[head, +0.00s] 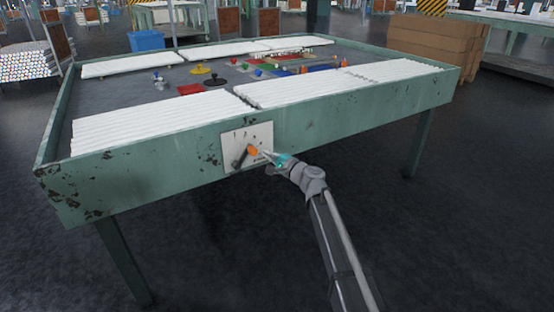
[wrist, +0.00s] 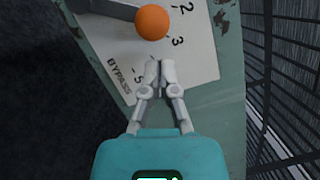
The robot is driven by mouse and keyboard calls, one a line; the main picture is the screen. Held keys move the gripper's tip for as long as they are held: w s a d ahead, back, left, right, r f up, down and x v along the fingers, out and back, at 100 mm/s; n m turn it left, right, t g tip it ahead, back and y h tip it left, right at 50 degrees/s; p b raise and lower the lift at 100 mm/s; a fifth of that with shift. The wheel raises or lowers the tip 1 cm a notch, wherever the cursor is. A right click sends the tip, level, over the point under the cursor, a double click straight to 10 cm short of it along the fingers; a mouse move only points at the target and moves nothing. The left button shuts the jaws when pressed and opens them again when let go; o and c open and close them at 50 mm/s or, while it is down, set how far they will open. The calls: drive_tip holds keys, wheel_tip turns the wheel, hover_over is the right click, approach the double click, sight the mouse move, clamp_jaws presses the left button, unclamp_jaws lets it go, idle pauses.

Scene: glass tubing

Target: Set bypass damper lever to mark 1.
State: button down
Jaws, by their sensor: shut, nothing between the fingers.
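The bypass damper lever is a dark grey arm (wrist: 108,9) with an orange ball knob (wrist: 152,22), on a white plate (wrist: 205,60) lettered BYPASS. The plate (head: 234,141) is fixed to the front side of the green table, and the orange knob also shows in the head view (head: 252,150). In the wrist view the knob lies near marks 2 and 3; a 5 shows lower down, and mark 1 is not in view. My gripper (wrist: 160,64) is shut and empty, its fingertips in front of the plate, just below the knob in the wrist view and apart from it.
The green table (head: 330,130) carries white tubes (head: 150,122) along its front edge and small coloured parts behind them. Its legs (head: 418,145) stand either side. The floor in front is clear. Brown boxes (head: 435,42) stand at the back right.

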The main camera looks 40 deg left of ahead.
sight(250, 152)
drive_tip(key=shift+s+a+r+p, duration=0.35)
drive_tip(key=shift+s+a, duration=0.45)
drive_tip(key=shift+s, duration=0.1)
drive_tip(key=shift+s+a+r+p, duration=0.3)
drive_tip(key=shift+s+a, duration=0.45)
drive_tip(key=shift+s, duration=0.1)
drive_tip(key=shift+s+a+r+n+p, duration=0.15)
drive_tip(key=shift+s+r+n+p, duration=0.15)
drive_tip(key=shift+s+p, duration=0.1)
drive_tip(key=shift+s+a+n, duration=0.15)
drive_tip(key=shift+s+n, duration=0.15)
